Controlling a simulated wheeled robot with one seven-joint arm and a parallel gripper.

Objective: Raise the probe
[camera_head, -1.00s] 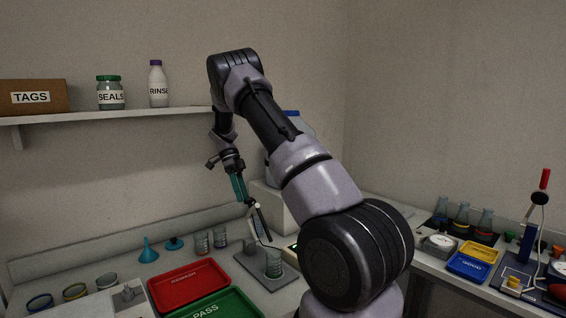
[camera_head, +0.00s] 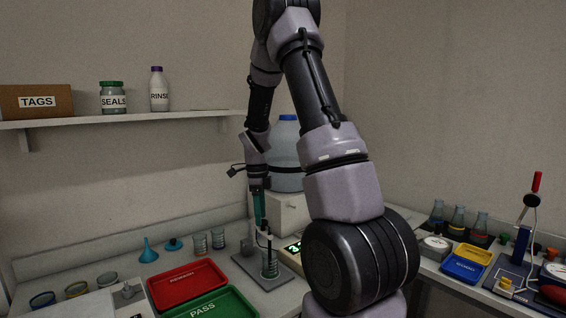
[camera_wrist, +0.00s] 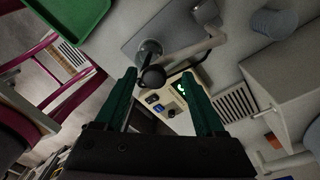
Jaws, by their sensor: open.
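The dark probe (camera_head: 268,242) stands close to upright at the glass beaker (camera_head: 270,268) on a grey plate. Its lower end seems to be inside the beaker. My gripper (camera_head: 260,224) points down just above the probe's upper end. In the wrist view my gripper (camera_wrist: 160,80) has its two teal fingers spread apart. A round black knob (camera_wrist: 153,76), seemingly the probe's top, shows in the gap near the fingertips. No contact with either finger is clear. A light grey bar (camera_wrist: 190,50) runs from the knob to the right.
A meter with a green display (camera_wrist: 182,88) sits beside the plate (camera_head: 282,278). Red (camera_head: 188,284) and green (camera_head: 235,298) trays lie to the left. A large blue-capped bottle (camera_head: 287,175) stands behind. Two beakers (camera_head: 199,244) stand left of the plate.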

